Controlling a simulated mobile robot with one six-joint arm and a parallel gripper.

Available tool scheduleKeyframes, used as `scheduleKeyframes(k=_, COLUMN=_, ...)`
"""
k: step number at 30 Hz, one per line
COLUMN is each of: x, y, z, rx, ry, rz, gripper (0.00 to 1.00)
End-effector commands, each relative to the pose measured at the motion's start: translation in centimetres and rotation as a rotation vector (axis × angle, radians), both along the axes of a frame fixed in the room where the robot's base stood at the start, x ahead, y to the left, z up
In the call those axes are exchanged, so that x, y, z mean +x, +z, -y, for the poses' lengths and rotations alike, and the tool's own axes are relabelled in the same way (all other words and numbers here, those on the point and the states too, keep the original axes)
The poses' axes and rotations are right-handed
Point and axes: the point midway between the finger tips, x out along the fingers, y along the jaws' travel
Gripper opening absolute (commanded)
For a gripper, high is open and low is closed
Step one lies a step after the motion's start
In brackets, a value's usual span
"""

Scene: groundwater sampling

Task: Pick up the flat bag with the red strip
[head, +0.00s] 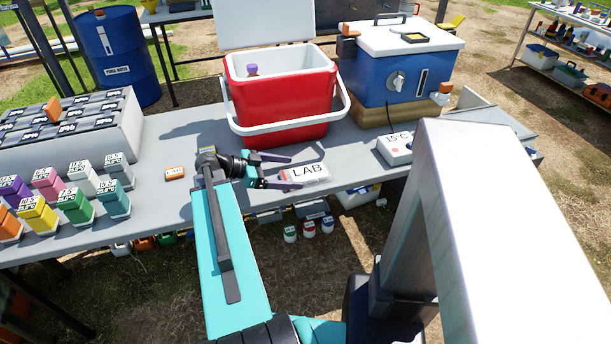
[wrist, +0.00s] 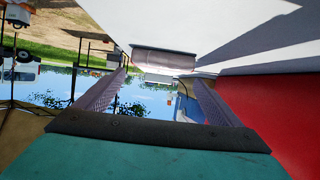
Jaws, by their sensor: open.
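In the wrist view both fingers of my gripper (wrist: 163,92) stand apart with nothing clearly held. Contact with the bag cannot be told.
An open red cooler (head: 280,105) with a white handle stands just behind the bag. A blue cooler (head: 375,75) and a small 15°C box (head: 394,150) are to the right. Colored bottles and a grey rack (head: 115,140) fill the table's left. An orange-labelled piece (head: 174,173) lies left of my gripper.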

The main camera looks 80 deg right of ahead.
Motion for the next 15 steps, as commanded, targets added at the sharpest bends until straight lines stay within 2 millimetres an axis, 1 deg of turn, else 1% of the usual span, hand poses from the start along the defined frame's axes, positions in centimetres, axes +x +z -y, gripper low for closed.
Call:
scheduleKeyframes(k=9, x=-2.9, y=-1.5, z=1.3, rx=0.000, ry=-0.002, rz=-0.001, gripper=0.88)
scheduleKeyframes(k=15, x=-3.8, y=-2.0, z=1.8, rx=0.001, ry=-0.001, rz=-0.001, gripper=0.88)
